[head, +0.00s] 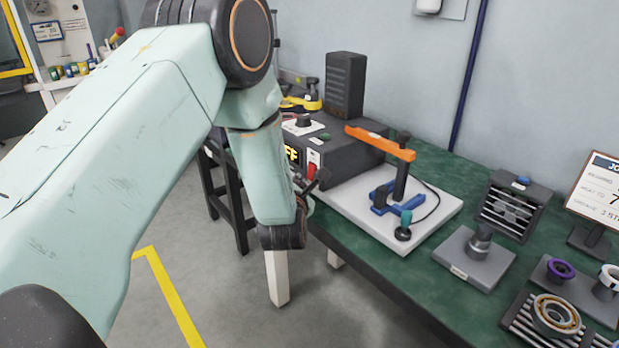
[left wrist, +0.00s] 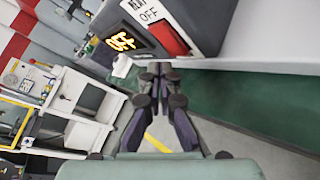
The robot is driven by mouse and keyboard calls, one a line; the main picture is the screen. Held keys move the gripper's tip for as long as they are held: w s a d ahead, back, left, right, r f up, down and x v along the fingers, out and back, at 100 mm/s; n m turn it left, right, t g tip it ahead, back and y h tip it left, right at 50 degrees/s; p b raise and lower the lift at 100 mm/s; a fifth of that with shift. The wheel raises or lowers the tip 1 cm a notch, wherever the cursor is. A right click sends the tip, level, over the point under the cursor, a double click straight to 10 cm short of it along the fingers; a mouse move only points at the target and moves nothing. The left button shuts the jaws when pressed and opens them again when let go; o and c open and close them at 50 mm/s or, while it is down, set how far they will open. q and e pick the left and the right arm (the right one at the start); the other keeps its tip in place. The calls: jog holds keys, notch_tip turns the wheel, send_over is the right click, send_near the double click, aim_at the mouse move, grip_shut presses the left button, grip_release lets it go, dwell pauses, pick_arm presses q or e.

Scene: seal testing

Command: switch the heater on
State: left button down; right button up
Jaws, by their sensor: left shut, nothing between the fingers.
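The heater control is a dark grey box (head: 345,150) on the green bench, with a lit orange display (head: 292,154) partly hidden by my left arm; the visible letters read "FF". A red rocker switch (head: 313,160) sits beside the display on its front face. In the left wrist view, the display (left wrist: 122,41), the red switch (left wrist: 168,38) and a white label (left wrist: 145,10) appear close up and turned. My left gripper (head: 321,178) is shut and empty, just in front of the switch. Its fingertips (left wrist: 160,68) appear just below the switch in the wrist view, apparently without touching it. My right gripper is out of view.
A white plate (head: 400,228) holds a clamp with an orange lever (head: 380,142) and blue base. A tall dark box (head: 345,85) stands behind. Grey fixtures (head: 473,262), rings (head: 556,314) and a sign (head: 596,187) occupy the right. The floor before the bench is open.

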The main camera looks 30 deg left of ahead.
pick_arm(q)
jog(key=shift+w, duration=0.1)
jog(key=shift+w+d, duration=0.2)
jog(key=shift+w, duration=0.1)
jog(key=shift+w+d+b, duration=0.1)
jog(key=shift+w+b, duration=0.2)
jog(key=shift+b, duration=0.15)
dwell(0.8)
jog(key=shift+s, duration=0.1)
jog(key=shift+s+a, duration=0.3)
jog(key=shift+s, duration=0.35)
jog(key=shift+s, duration=0.1)
jog(key=shift+s+a+r+p, duration=0.1)
jog(key=shift+s+a+p, duration=0.2)
jog(key=shift+s, duration=0.45)
jog(key=shift+s+a+r+p, duration=0.2)
jog(key=shift+s+a, duration=0.15)
jog(key=shift+s, duration=0.35)
jog(key=shift+s+a+r+p, duration=0.1)
jog(key=shift+s+a+p, duration=0.2)
jog(key=shift+s, duration=0.45)
